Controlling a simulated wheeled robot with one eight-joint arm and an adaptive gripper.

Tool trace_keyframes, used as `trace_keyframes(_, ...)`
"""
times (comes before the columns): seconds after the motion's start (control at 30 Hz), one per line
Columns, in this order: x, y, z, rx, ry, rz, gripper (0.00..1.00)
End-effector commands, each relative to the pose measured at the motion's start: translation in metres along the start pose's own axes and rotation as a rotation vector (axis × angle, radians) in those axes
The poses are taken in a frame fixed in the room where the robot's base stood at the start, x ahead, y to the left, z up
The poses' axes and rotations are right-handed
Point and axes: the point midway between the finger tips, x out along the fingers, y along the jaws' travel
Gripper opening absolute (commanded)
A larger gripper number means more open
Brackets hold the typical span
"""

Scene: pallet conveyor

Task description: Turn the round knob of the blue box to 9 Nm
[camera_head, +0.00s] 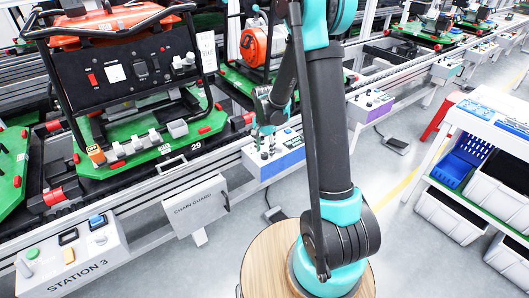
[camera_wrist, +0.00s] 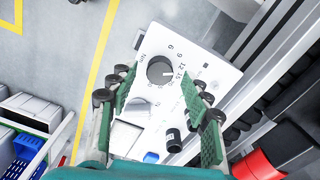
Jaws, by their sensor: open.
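The blue box (camera_head: 276,158) hangs on the conveyor's front rail, with a white top and a blue front. In the wrist view its white top (camera_wrist: 205,72) carries the dark round knob (camera_wrist: 160,70), with a printed scale showing 6, 9, 12 and 15 and "Nm". A light pointer mark on the knob seems to face right, near 15. My gripper (camera_head: 268,126) is over the box; in the wrist view my gripper (camera_wrist: 157,76) is open, its green fingers on either side of the knob with gaps. I cannot tell its height above the knob.
The box top also has a black cylindrical control (camera_wrist: 173,140), a blue button (camera_wrist: 151,157) and a pale square plate (camera_wrist: 122,138). A chain guard (camera_head: 196,207) and Station 3 panel (camera_head: 72,260) stand left.

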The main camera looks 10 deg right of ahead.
Motion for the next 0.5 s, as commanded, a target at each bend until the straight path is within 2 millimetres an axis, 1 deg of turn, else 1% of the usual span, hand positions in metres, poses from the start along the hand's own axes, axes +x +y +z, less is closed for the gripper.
trace_keyframes(0.03, 0.0046, -0.0002, -0.0001, 0.0, 0.0, 0.0, 0.49)
trace_keyframes(0.2, 0.0115, 0.0003, 0.0002, 0.0, 0.0, 0.0, 0.49)
trace_keyframes(0.47, 0.012, 0.0002, 0.0002, 0.0, 0.0, 0.0, 0.49)
trace_keyframes(0.5, 0.012, 0.0002, 0.0002, 0.0, 0.0, 0.0, 0.44)
